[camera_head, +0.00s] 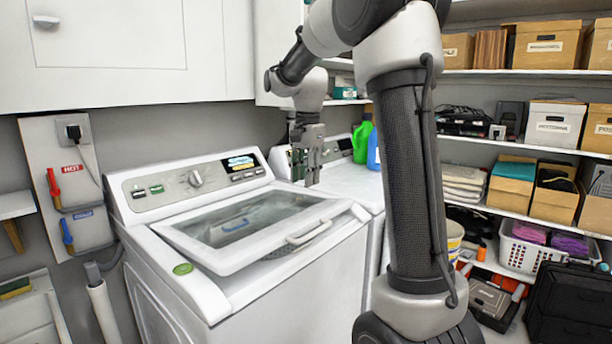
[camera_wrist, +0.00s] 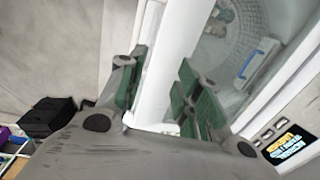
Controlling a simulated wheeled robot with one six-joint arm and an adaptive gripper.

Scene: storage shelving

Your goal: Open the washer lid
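The white washer (camera_head: 262,285) stands at the left, its control panel at the back. Its lid (camera_head: 185,243) has a white frame, a glass pane and a light handle (camera_head: 308,232) at the front right. The lid lies low over the top; I cannot tell whether its front edge is slightly raised. My gripper (camera_head: 307,168) points down above the right rear of the washer. In the wrist view my gripper (camera_wrist: 163,85) is open, its green pads apart with nothing held. A white strip of the machine shows between and beyond the fingers, and the glass (camera_wrist: 215,50) is beside them.
A second white machine (camera_head: 350,185) stands right beside the washer, with green (camera_head: 362,140) and blue (camera_head: 374,150) bottles on it. White cabinets (camera_head: 110,50) hang above. Shelves with boxes (camera_head: 555,122) line the right side. A hose panel (camera_head: 70,180) is at the left.

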